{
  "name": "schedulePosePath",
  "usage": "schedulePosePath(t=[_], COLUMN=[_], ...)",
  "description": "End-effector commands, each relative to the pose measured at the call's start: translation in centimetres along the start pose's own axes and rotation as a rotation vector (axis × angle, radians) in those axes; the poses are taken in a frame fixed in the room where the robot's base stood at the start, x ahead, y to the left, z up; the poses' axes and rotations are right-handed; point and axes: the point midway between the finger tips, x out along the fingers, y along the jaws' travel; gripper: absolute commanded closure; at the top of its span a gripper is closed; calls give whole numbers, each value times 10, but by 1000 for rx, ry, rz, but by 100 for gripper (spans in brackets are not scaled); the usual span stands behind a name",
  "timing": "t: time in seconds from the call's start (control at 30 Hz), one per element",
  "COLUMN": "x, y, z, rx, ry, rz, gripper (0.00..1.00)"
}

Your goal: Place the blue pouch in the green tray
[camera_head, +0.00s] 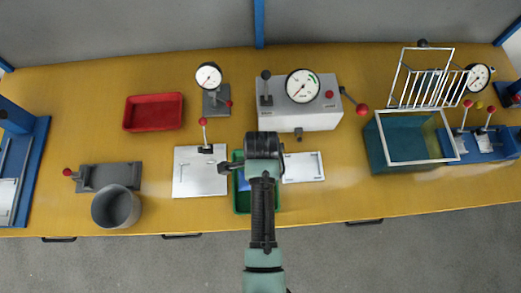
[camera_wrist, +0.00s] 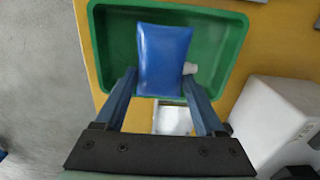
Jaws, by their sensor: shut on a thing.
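The blue pouch (camera_wrist: 163,58) is between the two fingers of my gripper (camera_wrist: 160,84) in the wrist view, with a small white spout at its right side. The gripper is shut on it. Behind the pouch in that view lies the green tray (camera_wrist: 222,62), whose rim surrounds most of the pouch. In the head view my arm covers much of the green tray (camera_head: 240,205), and a bit of the blue pouch (camera_head: 243,182) shows left of the arm. I cannot tell whether the pouch touches the tray floor.
A light metal plate (camera_head: 200,180) lies left of the tray and a white plate (camera_head: 303,168) lies right of it. A grey machine with a gauge (camera_head: 300,115) stands behind. A red tray (camera_head: 153,112) is at the back left. A glass-walled tank (camera_head: 405,162) stands at the right.

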Motion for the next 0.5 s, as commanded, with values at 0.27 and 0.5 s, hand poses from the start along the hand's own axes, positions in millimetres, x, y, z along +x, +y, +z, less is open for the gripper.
schedulePosePath(t=[0.27, 0.5], x=[32, 32], y=[0, 0], z=[0, 0], rx=[0, 0], ry=[0, 0], rz=[1, 0], gripper=[82, 82])
